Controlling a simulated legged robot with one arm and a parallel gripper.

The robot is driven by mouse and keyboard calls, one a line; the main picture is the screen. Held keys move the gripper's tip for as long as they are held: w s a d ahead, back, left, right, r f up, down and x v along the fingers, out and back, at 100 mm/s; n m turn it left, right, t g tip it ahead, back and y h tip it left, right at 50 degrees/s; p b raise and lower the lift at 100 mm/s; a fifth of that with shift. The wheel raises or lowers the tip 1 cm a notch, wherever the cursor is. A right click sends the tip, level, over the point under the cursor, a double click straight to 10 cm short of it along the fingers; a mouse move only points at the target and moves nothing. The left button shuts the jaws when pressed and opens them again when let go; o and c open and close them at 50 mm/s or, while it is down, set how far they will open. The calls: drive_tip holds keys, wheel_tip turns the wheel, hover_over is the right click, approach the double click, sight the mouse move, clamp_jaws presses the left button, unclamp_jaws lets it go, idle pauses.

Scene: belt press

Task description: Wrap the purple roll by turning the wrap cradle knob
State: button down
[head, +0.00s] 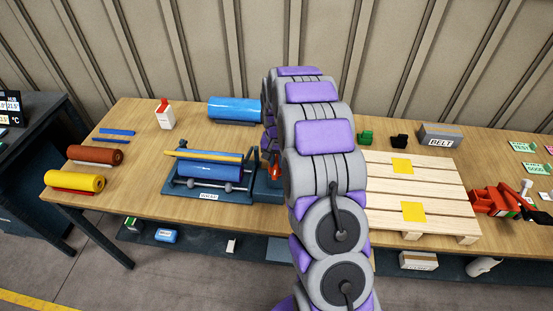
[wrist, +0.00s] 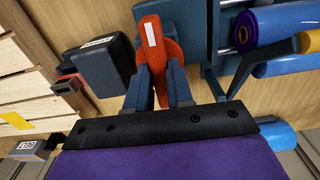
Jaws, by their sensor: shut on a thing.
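The wrap cradle (head: 180,190) stands on the wooden table, left of my arm. A blue roll (head: 215,170) lies in it; in the wrist view its end (wrist: 246,32) shows a purple ring around a yellow core. No wholly purple roll is visible. The orange-red knob (wrist: 150,40) with a white stripe is at the cradle's right side, and it also shows in the head view (head: 276,171). My gripper (wrist: 159,72) is shut on the knob, a finger on each side. In the head view my arm hides most of the gripper.
A slatted pallet (head: 440,185) is right of my arm. Brown (head: 95,154) and yellow (head: 75,181) rolls lie at the left.

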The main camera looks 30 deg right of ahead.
sight(277, 162)
drive_tip(key=shift+m, duration=0.7)
drive_tip(key=c, duration=1)
unclamp_jaws()
drive_tip(key=shift+r, duration=0.1)
wheel_tip(277, 162, up, 17)
drive_tip(key=p, duration=0.1)
